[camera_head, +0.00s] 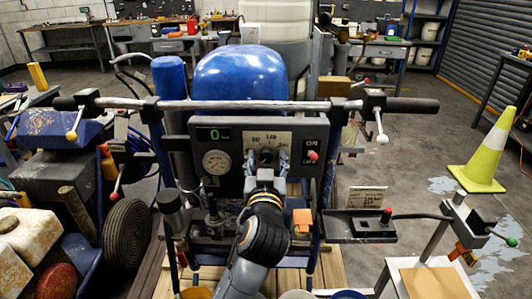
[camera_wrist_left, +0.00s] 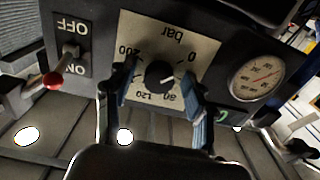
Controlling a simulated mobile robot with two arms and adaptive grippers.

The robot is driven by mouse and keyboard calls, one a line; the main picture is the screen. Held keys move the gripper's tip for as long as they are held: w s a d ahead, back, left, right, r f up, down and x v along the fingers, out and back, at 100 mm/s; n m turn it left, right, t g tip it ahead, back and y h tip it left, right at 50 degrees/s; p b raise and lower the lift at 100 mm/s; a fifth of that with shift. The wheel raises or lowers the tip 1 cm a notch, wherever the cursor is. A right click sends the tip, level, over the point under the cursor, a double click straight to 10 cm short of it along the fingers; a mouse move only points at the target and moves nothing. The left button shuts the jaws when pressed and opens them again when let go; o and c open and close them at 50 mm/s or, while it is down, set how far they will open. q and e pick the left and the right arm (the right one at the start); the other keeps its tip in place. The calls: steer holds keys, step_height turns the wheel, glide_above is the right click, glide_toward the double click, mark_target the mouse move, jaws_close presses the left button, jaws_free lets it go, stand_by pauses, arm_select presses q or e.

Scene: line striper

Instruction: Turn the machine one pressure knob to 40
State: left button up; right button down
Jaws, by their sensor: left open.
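The black pressure knob (camera_wrist_left: 158,74) sits on a pale dial plate (camera_wrist_left: 150,28) marked bar, with 0, 80, 120 and 200 readable in the left wrist view, upside down. A small white mark shows on the knob, but I cannot tell its exact reading. My left gripper (camera_head: 267,158) is in front of the panel. In the wrist view its open fingers (camera_wrist_left: 158,98) stand on both sides of the knob, with visible gaps between them and it. The right finger covers part of the scale. My right gripper is not in view.
A digital display (camera_head: 213,134) reads 0 above a round gauge (camera_head: 216,162). A red-tipped ON/OFF switch (camera_head: 312,155) is beside the dial. A handlebar (camera_head: 240,104) crosses above the panel. A yellow cone (camera_head: 485,155) stands on the floor at right.

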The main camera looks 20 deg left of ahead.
arm_select(q)
steer(key=shift+s+r, duration=0.1)
steer(key=shift+s, duration=0.05)
jaws_close()
steer(key=shift+r+m+p, duration=0.1)
steer(key=shift+m+p, duration=0.2)
steer(key=shift+p, duration=0.05)
steer(key=m+p, duration=0.2)
steer(key=shift+r+m+p, duration=0.1)
steer(key=shift+m+p, duration=0.2)
steer(key=shift+m, duration=0.1)
steer(key=m+p, duration=0.2)
steer(key=m, duration=0.1)
steer(key=shift+m+p, duration=1.2)
steer(key=shift+m, duration=0.4)
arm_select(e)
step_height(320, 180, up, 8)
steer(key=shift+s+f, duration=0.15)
